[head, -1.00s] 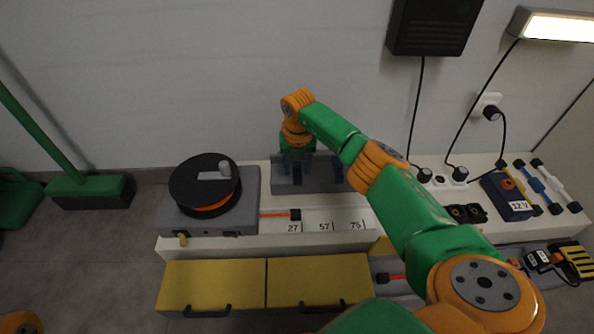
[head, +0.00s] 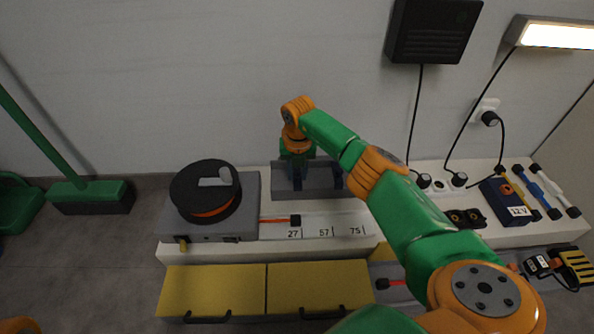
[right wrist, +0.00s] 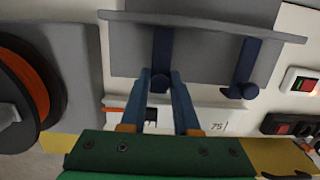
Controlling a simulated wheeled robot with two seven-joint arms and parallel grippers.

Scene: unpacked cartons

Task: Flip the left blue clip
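In the head view the right gripper (head: 297,170) is in front of the grey holder (head: 318,188) and mostly hides the left clip.
A black and orange spool (head: 205,190) on a grey box stands left of the holder. A white numbered strip (head: 340,228) lies in front. Yellow drawers (head: 215,290) are below. A 12 V blue box (head: 507,200) and plugs stand to the right.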

